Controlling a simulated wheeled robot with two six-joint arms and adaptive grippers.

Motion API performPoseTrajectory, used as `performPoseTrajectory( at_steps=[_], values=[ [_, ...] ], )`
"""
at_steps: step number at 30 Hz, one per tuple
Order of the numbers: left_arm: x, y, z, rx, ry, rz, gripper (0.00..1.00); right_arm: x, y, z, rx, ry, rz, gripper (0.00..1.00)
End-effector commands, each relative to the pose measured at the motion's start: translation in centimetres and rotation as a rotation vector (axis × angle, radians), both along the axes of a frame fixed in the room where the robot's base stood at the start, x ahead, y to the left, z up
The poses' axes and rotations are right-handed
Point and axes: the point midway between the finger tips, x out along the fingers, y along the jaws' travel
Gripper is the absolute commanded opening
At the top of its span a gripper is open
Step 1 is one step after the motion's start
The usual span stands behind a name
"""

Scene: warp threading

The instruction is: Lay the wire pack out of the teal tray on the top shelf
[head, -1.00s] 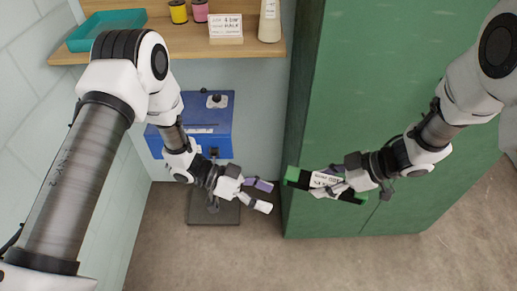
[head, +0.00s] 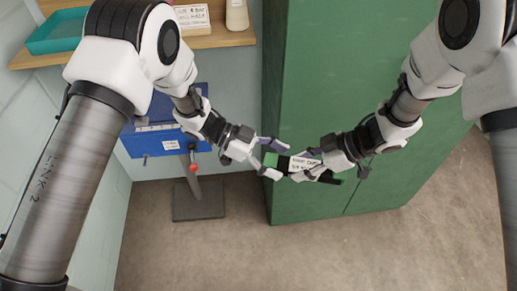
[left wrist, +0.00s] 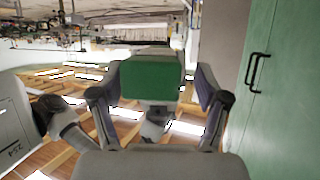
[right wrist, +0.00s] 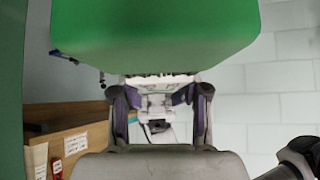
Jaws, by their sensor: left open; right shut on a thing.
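The wire pack (head: 284,163) is a black bar with green ends and a white label. My right gripper (head: 304,165) is shut on it around the label, holding it in the air before the green cabinet. My left gripper (head: 274,158) is open, its fingers on either side of the pack's near green end. In the left wrist view the green end face (left wrist: 152,77) sits between those fingers; contact cannot be told. In the right wrist view a green end (right wrist: 155,25) fills the top. The teal tray (head: 52,47) lies on the wooden top shelf (head: 228,39), at its left.
A white sign (head: 192,17) and a pale bottle (head: 237,15) stand on the shelf. Below it is a blue box (head: 150,132) on a stand with a grey base plate (head: 198,200). The tall green cabinet (head: 360,90) is behind my right arm. The floor in front is clear.

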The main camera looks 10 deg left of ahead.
Motion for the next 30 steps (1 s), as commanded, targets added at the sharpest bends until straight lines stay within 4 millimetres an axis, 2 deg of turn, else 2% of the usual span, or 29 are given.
performPoseTrajectory(
  at_steps=[9,10,16,18,19,21,30],
  values=[
    [-0.08,-0.62,-0.25,0.000,0.000,0.001,0.75,0.03,0.01,0.06,0.001,-0.001,0.000,0.00],
    [-0.08,-0.62,-0.25,0.000,0.000,0.001,0.71,0.02,0.01,0.06,0.001,-0.001,0.000,0.00],
    [-0.04,-0.60,-0.24,0.000,-0.001,0.002,0.01,-0.03,0.03,0.06,0.002,0.000,0.001,0.00],
    [-0.01,-0.61,-0.23,0.000,-0.002,0.002,0.00,-0.08,0.04,0.05,0.002,0.001,0.004,0.00],
    [0.04,-0.62,-0.16,-0.002,-0.003,0.003,0.00,-0.10,0.05,0.06,0.002,0.001,0.004,0.49],
    [0.06,-0.62,-0.15,-0.002,-0.004,0.004,0.00,-0.12,0.05,0.04,0.002,0.002,0.004,0.74],
    [-0.02,-0.60,-0.18,-0.001,-0.001,0.002,0.00,-0.03,-0.01,0.06,0.001,0.001,0.001,0.75]
  ],
)
